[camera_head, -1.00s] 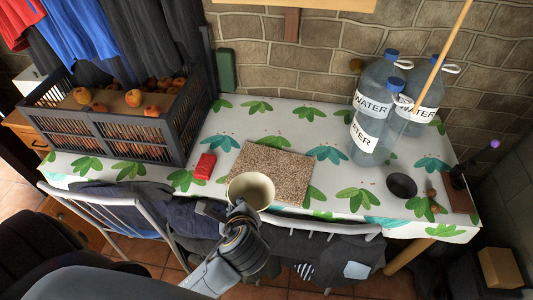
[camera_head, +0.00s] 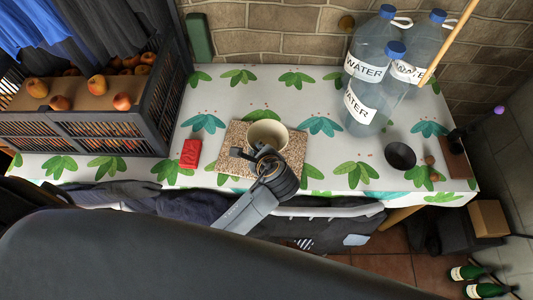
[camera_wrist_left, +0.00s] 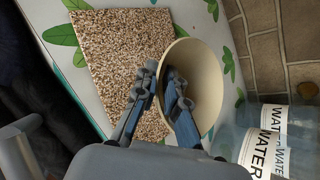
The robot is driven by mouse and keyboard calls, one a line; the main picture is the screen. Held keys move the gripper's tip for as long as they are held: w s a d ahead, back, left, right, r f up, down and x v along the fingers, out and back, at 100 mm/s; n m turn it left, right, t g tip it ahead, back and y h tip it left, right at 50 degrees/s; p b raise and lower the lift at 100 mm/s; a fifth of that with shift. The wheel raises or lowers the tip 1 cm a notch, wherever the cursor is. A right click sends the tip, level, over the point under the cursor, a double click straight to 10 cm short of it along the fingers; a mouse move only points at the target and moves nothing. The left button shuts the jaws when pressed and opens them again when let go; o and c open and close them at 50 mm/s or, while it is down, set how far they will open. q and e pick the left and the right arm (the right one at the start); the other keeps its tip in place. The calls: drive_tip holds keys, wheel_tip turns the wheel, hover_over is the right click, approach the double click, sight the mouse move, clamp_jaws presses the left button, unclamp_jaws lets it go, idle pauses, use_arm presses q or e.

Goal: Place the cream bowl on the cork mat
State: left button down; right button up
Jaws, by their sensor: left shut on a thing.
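The cream bowl (camera_head: 268,132) is upright, or nearly so, over the speckled brown cork mat (camera_head: 232,150) in the head view. My left gripper (camera_head: 262,155) is shut on the bowl's near wall. In the left wrist view the bowl (camera_wrist_left: 208,62) has one finger of the gripper (camera_wrist_left: 160,100) inside it and the other outside, with the rim between them. The mat (camera_wrist_left: 115,55) shows beside the bowl there. I cannot tell whether the bowl's base touches the mat; its underside is hidden. My right gripper is in neither view.
A red block (camera_head: 190,154) lies left of the mat on the leaf-patterned tablecloth (camera_head: 240,92). A dark fruit crate (camera_head: 115,130) stands at left. Large water bottles (camera_head: 372,95) stand at back right. A dark cup (camera_head: 400,156) is at right. A chair back (camera_head: 335,211) borders the front edge.

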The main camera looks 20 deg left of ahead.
use_arm(q)
drive_tip(key=f, duration=0.1)
drive_tip(key=w+d+f, duration=0.1)
drive_tip(key=w+f, duration=0.1)
drive_tip(key=shift+d, duration=0.35)
drive_tip(key=shift+w+d+f, duration=0.1)
drive_tip(key=shift+f, duration=0.1)
wheel_tip(320, 180, down, 3)
drive_tip(key=shift+w+d, duration=0.15)
drive_tip(key=shift+f, duration=0.45)
drive_tip(key=c, duration=1.4)
unclamp_jaws()
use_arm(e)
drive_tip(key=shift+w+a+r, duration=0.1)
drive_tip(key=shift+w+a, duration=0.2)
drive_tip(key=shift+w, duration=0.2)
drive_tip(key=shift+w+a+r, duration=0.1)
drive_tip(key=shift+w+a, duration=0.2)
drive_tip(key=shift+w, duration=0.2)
use_arm(q)
drive_tip(key=shift+r, duration=0.2)
drive_tip(key=v, duration=1.2)
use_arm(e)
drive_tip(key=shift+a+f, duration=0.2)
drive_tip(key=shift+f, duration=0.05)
